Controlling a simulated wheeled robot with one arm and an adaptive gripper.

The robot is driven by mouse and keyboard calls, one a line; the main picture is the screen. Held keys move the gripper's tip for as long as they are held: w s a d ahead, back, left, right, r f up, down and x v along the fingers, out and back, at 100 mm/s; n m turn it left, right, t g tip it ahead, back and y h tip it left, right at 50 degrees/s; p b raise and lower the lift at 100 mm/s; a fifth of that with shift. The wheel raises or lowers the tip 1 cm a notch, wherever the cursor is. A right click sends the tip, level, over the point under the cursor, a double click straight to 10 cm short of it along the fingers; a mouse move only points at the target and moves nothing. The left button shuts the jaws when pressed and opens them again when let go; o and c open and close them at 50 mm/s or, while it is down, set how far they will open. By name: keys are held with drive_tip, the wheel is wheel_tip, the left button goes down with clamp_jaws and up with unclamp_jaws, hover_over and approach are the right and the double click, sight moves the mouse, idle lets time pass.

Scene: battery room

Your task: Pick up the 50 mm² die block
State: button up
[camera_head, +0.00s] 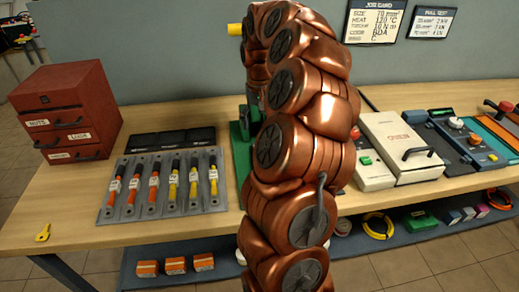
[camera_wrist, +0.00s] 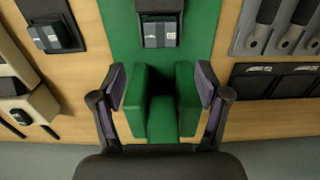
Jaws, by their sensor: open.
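My gripper (camera_wrist: 161,88) is open in the wrist view, its two padded fingers on either side of a green U-shaped upright (camera_wrist: 133,95). I cannot tell whether the pads touch it. Beyond it, a small grey block with a pale label (camera_wrist: 160,36) sits in a dark holder on the green base (camera_wrist: 200,30). A similar grey block (camera_wrist: 50,36) sits on a dark plate at the left. No size marking is readable, so I cannot tell which is the 50 mm² die block. In the head view my copper arm hides my gripper and most of the green device (camera_head: 243,150).
A red drawer cabinet (camera_head: 67,112) stands farther left. A beige case (camera_head: 402,140) and other devices fill the right. The bench's left front is mostly clear.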

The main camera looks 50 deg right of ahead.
drive_tip(key=shift+a+f, duration=0.1)
drive_tip(key=shift+f, duration=1)
drive_tip(key=shift+s+a+f+p, duration=0.1)
drive_tip(key=shift+s+f+p, duration=0.1)
drive_tip(key=shift+f+p, duration=0.8)
drive_tip(key=shift+f, duration=1.55)
drive_tip(key=shift+c, duration=0.3)
clamp_jaws()
drive_tip(key=shift+r, duration=0.1)
